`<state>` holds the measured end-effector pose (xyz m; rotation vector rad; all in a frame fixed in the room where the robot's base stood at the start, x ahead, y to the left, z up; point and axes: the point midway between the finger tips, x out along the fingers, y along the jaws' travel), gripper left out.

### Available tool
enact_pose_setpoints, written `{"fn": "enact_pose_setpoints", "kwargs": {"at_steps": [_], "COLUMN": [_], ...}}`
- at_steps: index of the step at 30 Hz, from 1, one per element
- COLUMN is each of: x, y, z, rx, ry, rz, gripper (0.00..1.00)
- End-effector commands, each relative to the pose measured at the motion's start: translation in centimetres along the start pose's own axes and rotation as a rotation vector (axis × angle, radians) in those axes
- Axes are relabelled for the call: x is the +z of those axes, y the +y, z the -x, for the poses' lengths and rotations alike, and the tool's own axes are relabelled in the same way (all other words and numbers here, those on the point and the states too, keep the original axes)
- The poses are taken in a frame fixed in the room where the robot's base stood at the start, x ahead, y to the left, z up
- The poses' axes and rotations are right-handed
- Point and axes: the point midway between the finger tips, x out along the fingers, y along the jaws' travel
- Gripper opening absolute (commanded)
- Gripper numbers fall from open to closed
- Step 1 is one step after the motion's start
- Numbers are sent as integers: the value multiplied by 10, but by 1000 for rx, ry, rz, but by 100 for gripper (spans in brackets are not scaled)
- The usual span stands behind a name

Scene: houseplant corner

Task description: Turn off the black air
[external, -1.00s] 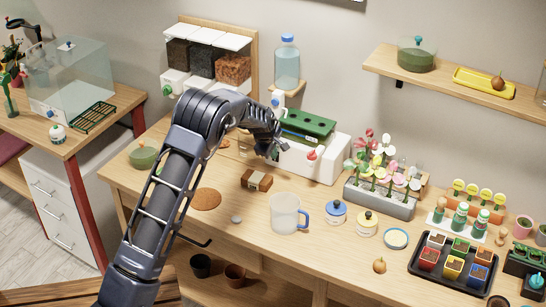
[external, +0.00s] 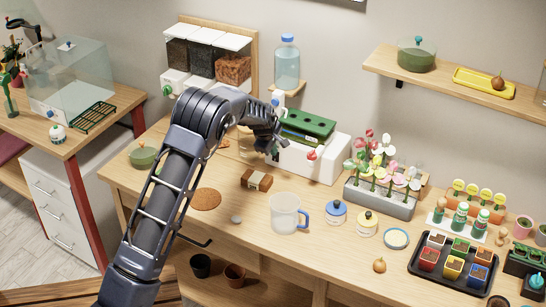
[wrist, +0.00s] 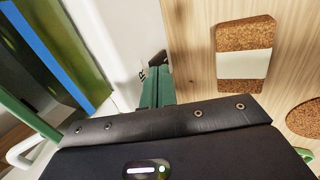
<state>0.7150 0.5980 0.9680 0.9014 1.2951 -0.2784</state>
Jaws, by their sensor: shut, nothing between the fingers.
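My gripper (external: 272,152) is shut and empty, low at the left front of a white box (external: 332,163) with a green tray on top. In the wrist view its green fingers (wrist: 157,92) are together, close against or just beside the white box face (wrist: 118,45). Dark letters, partly covered, show on that face beside the fingertips; "IR" is readable. A small dark part (wrist: 155,60) shows just beyond the fingertips. I cannot tell whether it is the black air control or whether the fingers touch it. A red knob (external: 312,154) sits on the box front, right of my gripper.
A brown block with a pale band (external: 257,180) lies in front of the box. A clear jug with a blue handle (external: 286,213) stands nearer the front edge. A flower rack (external: 380,200) is to the right. A bottle (external: 287,65) stands behind.

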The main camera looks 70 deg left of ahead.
Motion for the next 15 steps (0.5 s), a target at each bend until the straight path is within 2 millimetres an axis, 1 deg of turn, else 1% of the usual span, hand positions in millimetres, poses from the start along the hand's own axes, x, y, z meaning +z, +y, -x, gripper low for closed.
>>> {"fn": "enact_pose_setpoints", "kwargs": {"at_steps": [5, 9, 10, 15], "x": [0, 0, 1, 1], "y": [-13, -32, -34, -24], "z": [10, 21, 25, 55], "rx": [0, 1, 1, 3], "ry": [-1, -1, -1, 0], "rz": [0, 2, 1, -1], "gripper": [0, 0, 0, 0]}}
